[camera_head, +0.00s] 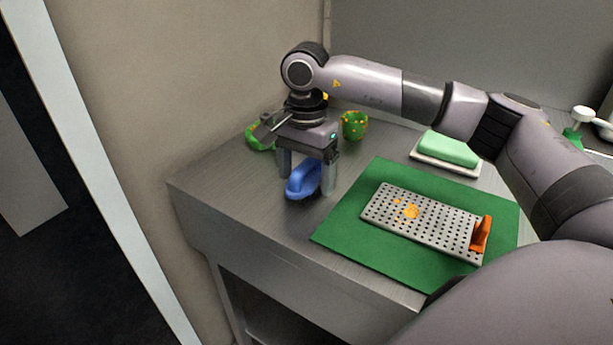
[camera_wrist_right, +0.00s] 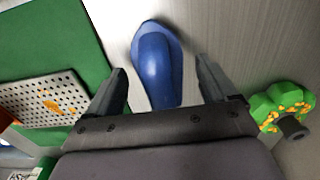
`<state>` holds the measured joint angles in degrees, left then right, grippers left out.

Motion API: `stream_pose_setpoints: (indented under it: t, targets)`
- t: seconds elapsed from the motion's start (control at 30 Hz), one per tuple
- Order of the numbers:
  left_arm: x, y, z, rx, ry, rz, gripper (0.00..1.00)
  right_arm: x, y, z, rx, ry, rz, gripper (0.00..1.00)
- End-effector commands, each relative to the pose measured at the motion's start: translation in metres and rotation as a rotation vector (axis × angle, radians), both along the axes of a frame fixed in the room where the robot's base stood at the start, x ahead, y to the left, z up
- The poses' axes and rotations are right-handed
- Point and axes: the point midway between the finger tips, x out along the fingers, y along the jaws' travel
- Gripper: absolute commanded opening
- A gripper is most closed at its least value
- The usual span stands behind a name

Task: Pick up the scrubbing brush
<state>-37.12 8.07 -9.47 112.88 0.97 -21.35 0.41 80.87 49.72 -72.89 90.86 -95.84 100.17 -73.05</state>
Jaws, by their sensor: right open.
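The blue scrubbing brush (camera_head: 303,180) lies on the grey counter near its left end. My right gripper (camera_head: 307,180) is above it, pointing down, with its fingers apart on either side of the brush. In the right wrist view the brush (camera_wrist_right: 157,65) shows between the two open fingers of the gripper (camera_wrist_right: 162,80), with gaps on both sides. The near end of the brush is hidden behind the gripper body in that view. My left gripper does not show.
A green mat (camera_head: 345,225) holds a perforated metal tray (camera_head: 385,212) with orange bits and an orange handle (camera_head: 481,234). A green cup with orange spots (camera_head: 354,126), a green item (camera_head: 258,138) and a green sponge on a white dish (camera_head: 447,149) stand behind. A wall closes the left.

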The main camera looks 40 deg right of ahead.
Motion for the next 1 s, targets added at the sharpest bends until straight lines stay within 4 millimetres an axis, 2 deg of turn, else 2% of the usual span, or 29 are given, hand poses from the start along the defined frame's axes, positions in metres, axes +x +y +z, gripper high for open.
stream_pose_setpoints:
  t: [0.1, 0.3, 0.5, 0.83, 1.0]
  targets:
    - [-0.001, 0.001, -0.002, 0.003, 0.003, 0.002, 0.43, -0.001, 0.0, -0.007, 0.0, 0.001, 0.0, 0.85]
    - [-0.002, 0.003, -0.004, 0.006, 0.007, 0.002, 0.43, 0.0, 0.0, -0.007, 0.0, 0.0, 0.0, 0.85]
    - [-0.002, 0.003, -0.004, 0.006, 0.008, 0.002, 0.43, 0.0, 0.0, -0.007, 0.0, 0.0, 0.0, 0.21]
    - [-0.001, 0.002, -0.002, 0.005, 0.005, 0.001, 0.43, 0.0, 0.0, -0.004, 0.0, -0.001, 0.0, 0.21]
    - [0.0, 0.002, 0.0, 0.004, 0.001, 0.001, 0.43, 0.001, 0.0, 0.009, 0.001, -0.005, 0.0, 0.21]
